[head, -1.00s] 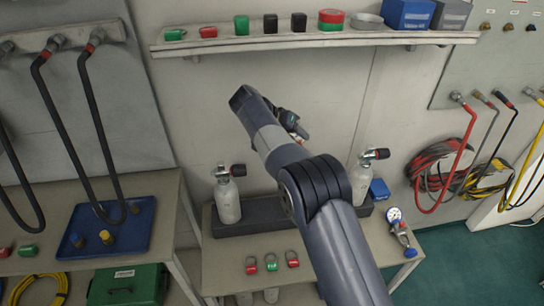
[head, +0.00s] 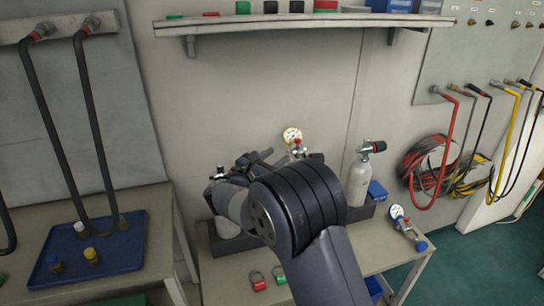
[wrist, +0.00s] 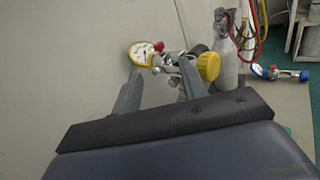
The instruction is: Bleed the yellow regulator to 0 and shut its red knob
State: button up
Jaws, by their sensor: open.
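The yellow regulator shows in the wrist view with a yellow-rimmed gauge (wrist: 143,52), a metal body (wrist: 172,61) and a yellow knob (wrist: 208,66). My arm mostly hides the left cylinder (head: 228,229) in the head view.
Another cylinder (head: 357,182) stands to the right on the bench. A blue-knobbed regulator (head: 405,222) lies on the bench's right end. Red and green padlocks (head: 258,282) lie at the front. A shelf (head: 290,20) runs above. Coloured hoses (head: 450,150) hang at the right.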

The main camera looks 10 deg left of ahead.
aim_at(296, 141)
jog(key=shift+n, duration=0.6)
jog(key=p+x, duration=0.1)
jog(key=x, duration=0.9)
jog(key=shift+w, duration=0.25)
jog(key=shift+a+p, duration=0.1)
jog(key=shift+p, duration=0.2)
grip_shut()
